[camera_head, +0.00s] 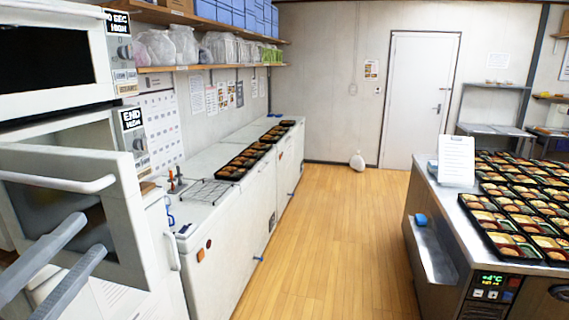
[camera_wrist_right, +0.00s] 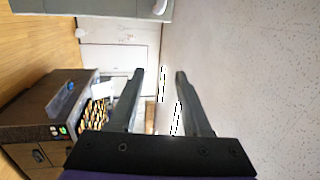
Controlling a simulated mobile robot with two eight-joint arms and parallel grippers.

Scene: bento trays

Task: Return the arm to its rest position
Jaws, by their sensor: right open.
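The fingers point forward, in front of an open white microwave door (camera_head: 128,215). Most of the right arm is out of view.
A white counter (camera_head: 258,133) with a wire rack (camera_head: 207,193) and several bento trays runs along the left wall. A steel counter (camera_head: 425,215) with many bento trays stands at the right. The wooden floor (camera_head: 325,245) between them is clear.

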